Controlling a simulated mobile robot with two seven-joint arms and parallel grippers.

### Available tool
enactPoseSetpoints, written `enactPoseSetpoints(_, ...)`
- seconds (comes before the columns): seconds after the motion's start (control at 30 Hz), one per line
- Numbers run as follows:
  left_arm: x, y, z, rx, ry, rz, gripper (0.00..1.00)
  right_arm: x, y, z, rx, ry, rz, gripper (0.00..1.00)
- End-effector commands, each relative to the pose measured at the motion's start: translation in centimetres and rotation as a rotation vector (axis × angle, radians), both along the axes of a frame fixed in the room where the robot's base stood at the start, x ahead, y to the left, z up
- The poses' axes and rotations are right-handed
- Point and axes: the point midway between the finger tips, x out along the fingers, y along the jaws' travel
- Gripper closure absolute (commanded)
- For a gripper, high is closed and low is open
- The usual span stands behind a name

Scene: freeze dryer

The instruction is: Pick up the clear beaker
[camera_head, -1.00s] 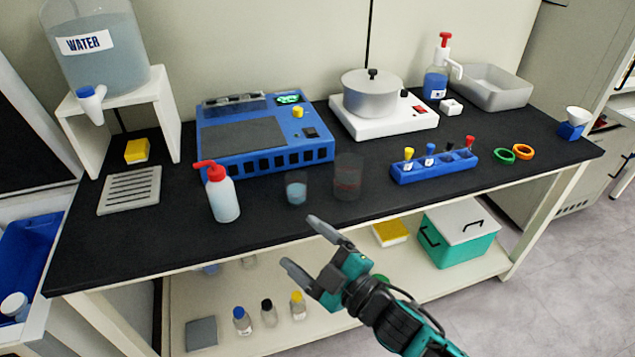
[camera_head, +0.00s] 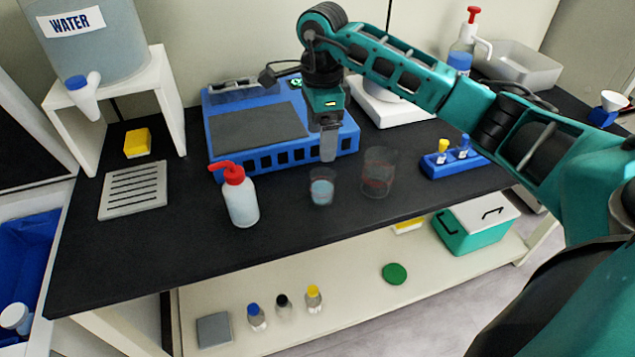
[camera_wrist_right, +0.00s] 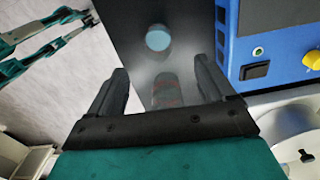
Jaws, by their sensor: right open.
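A clear beaker with faint red markings (camera_head: 379,172) stands upright on the black bench top. To its left is a smaller clear beaker holding blue liquid (camera_head: 321,192). My right gripper (camera_head: 328,150) points down, behind and above the smaller beaker, touching neither. In the right wrist view the gripper (camera_wrist_right: 163,82) is open and empty. The red-marked beaker (camera_wrist_right: 167,94) shows faintly between its fingers, and the blue-liquid beaker (camera_wrist_right: 158,38) lies farther up the picture.
A blue device (camera_head: 235,165) stands behind the beakers. A wash bottle with a red cap (camera_head: 241,202) is to their left, and a blue tube rack (camera_head: 455,166) to their right. The front strip of the bench is clear. My right arm hides part of the bench's right side.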

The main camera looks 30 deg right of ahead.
Motion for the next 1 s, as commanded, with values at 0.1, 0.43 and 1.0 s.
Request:
enactPoseSetpoints(0.1, -0.3, 0.0, -0.2, 0.0, 0.006, 0.0, 0.06, -0.1, -0.3, -1.9, -0.011, 0.008, -0.002, 0.18)
enactPoseSetpoints(0.43, -0.6, 0.0, -0.3, -0.001, 0.013, 0.0, 0.06, -0.1, -0.1, -6.9, -0.007, 0.003, -0.001, 0.18)
enactPoseSetpoints(1.0, -0.6, 0.0, 0.1, 0.001, 0.013, 0.001, 0.06, -0.4, -0.1, -12.5, -0.006, 0.001, -0.002, 0.18)
